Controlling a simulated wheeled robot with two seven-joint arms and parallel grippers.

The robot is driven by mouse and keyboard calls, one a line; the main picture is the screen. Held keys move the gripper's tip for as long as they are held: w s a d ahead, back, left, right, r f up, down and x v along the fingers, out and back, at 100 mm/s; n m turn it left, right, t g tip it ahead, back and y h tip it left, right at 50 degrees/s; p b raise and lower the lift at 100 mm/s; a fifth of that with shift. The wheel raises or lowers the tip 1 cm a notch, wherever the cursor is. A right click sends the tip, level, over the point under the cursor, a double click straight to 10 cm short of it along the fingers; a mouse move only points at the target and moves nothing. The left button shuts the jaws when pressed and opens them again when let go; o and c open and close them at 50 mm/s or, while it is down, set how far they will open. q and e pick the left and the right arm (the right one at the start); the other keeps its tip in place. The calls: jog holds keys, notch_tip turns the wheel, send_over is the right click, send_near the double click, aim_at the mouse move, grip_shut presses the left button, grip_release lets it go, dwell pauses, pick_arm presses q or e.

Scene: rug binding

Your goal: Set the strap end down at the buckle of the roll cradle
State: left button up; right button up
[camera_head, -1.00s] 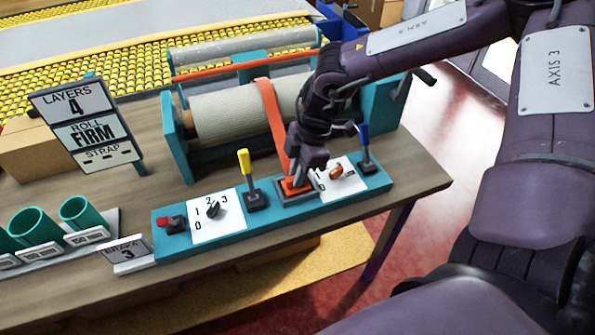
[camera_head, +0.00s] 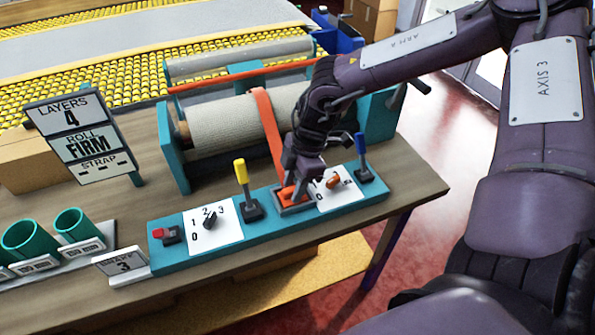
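The orange strap (camera_head: 268,118) runs over the grey roll (camera_head: 222,126) in the roll cradle and down its front to the teal panel. Its end lies low at the buckle (camera_head: 296,210), a dark grey frame on the panel. My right gripper (camera_head: 297,186) points down right over the buckle. Its fingers look spread apart, with orange strap showing between and below them. The fingers partly hide the strap end and buckle, so I cannot tell how exactly the end sits in the frame. My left gripper is not in view.
The panel carries a yellow lever (camera_head: 241,172), a blue lever (camera_head: 361,150), a numbered dial (camera_head: 210,219), an orange knob (camera_head: 333,182) and a red switch (camera_head: 160,233) close by. A sign (camera_head: 84,138) and green cups (camera_head: 32,237) stand left.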

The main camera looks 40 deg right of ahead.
jog(key=shift+w+d+r, duration=0.1)
jog(key=shift+r, duration=0.3)
jog(key=b+v, duration=0.1)
jog(key=v, duration=1)
jog(key=shift+r+b, duration=0.25)
jog(key=shift+b, duration=0.05)
jog(key=shift+f, duration=0.1)
